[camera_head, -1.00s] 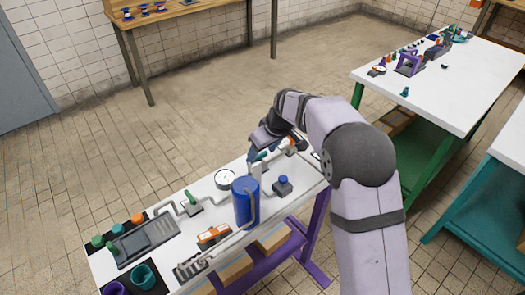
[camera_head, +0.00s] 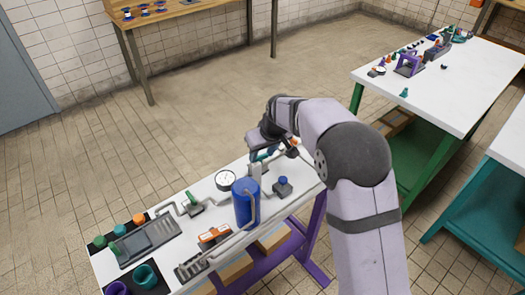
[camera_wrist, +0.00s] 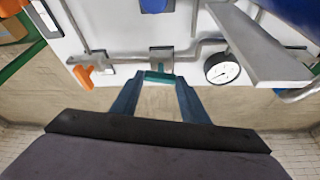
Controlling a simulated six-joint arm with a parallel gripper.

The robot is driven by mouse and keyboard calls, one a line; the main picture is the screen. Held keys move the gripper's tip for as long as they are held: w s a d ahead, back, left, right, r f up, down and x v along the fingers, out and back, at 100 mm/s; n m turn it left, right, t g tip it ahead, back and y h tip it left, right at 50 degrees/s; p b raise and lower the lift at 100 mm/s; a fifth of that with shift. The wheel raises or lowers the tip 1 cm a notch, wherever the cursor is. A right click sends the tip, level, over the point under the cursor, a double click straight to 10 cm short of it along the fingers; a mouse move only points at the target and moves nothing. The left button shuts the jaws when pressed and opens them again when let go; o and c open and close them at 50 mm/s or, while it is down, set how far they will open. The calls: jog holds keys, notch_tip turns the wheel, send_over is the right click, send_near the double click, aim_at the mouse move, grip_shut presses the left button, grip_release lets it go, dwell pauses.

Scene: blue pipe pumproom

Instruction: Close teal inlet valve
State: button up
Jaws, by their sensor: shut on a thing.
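The teal inlet valve handle (camera_wrist: 160,77) is a short teal bar on a grey valve body (camera_wrist: 161,58) on the pipe at the table's edge, in the wrist view. It lies crosswise between the tips of my gripper's two blue fingers (camera_wrist: 162,82), which are shut on it. In the head view my gripper (camera_head: 262,154) is at the far edge of the white pipe table, behind the blue tank. My own wrist and the tank partly hide the valve there.
A white gauge (camera_wrist: 222,68) and a grey plate (camera_wrist: 262,45) are right of the valve; an orange handle (camera_wrist: 82,77) is left. The blue tank (camera_head: 245,203) stands close by. A blue-knobbed valve (camera_head: 283,186) is nearby. Open floor lies beyond the table.

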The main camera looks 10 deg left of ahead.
jog(key=m+h, duration=0.1)
jog(key=m, duration=0.2)
jog(key=shift+a+t+p, duration=0.2)
jog(key=shift+t+p, duration=0.1)
jog(key=m+h, duration=0.1)
jog(key=m, duration=0.1)
jog(key=m+b, duration=0.1)
jog(key=m, duration=0.1)
jog(key=m+h, duration=0.1)
jog(key=m, duration=0.1)
jog(key=shift+a+h+b, duration=0.25)
jog(key=shift+h+b, duration=0.05)
jog(key=shift+b, duration=0.1)
jog(key=m+h, duration=0.1)
jog(key=m, duration=0.2)
jog(key=shift+a, duration=0.1)
jog(key=shift+w+m+g+h+p, duration=0.1)
jog(key=shift+m+g+h+p, duration=0.3)
jog(key=shift+m, duration=0.5)
jog(key=shift+m+g+h+p, duration=0.2)
jog(key=shift+m+p, duration=0.25)
jog(key=shift+m, duration=0.45)
jog(key=o, duration=1.1)
jog(key=shift+c, duration=0.2)
jog(key=shift+a+r, duration=0.1)
jog(key=shift+r, duration=0.05)
jog(key=v, duration=0.7)
jog(key=shift+b, duration=0.45)
